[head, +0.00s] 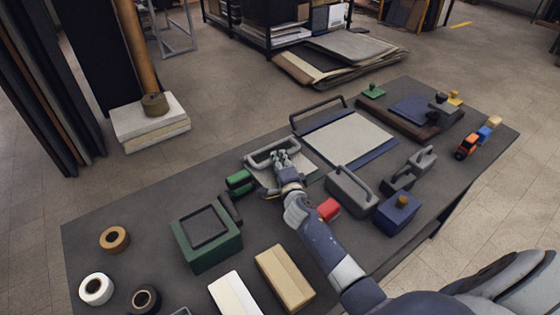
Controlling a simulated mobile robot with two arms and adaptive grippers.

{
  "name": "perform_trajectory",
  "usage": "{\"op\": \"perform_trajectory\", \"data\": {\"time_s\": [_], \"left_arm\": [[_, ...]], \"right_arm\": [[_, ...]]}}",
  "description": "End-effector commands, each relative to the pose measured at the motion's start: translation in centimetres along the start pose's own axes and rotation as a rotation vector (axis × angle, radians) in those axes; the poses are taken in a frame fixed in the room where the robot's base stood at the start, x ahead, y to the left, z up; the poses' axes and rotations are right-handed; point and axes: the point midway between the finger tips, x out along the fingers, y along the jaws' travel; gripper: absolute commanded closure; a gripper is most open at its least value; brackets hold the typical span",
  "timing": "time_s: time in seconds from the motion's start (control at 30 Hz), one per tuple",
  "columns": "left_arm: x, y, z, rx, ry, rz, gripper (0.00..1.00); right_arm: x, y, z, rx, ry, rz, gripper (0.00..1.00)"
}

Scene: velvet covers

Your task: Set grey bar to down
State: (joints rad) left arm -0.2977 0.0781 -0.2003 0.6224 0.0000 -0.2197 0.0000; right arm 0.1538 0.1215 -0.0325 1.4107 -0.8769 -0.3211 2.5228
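A grey bar (262,152), shaped like a wide handle, stands at the far edge of the table over a pale plate (270,178). It appears raised along the plate's far side. My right gripper (281,156) reaches in from the lower right, with its fingers at the bar's middle or right part. The fingers overlap the bar in the picture; I cannot tell whether they touch it or are closed on it. The hand and wrist hide part of the plate. My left gripper is not in view.
A green block (239,182) lies left of the plate. A dark bar (318,109) rises behind a pale mat (350,138).

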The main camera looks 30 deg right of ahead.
Motion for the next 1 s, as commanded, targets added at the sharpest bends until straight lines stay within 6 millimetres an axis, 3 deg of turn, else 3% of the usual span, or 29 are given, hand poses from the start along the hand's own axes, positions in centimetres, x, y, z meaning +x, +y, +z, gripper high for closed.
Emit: {"op": "perform_trajectory", "data": {"time_s": [0.3,0.33,0.4,0.43,0.77,1.0], "left_arm": [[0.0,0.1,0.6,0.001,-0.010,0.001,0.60],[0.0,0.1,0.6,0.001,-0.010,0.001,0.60],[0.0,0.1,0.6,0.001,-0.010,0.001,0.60],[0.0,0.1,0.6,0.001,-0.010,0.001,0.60],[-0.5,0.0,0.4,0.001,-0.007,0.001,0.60],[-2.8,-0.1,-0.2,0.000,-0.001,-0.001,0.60]], "right_arm": [[0.2,-0.1,0.0,0.000,-0.001,-0.001,0.79],[0.2,-0.1,0.0,0.000,-0.001,-0.001,0.81],[0.2,-0.1,0.0,0.000,-0.001,-0.001,0.97],[0.2,0.0,0.0,0.000,-0.001,-0.001,1.00],[0.3,-0.3,0.1,-0.003,-0.001,0.009,1.00],[1.1,-1.7,0.3,-0.029,-0.002,0.073,1.00]]}}
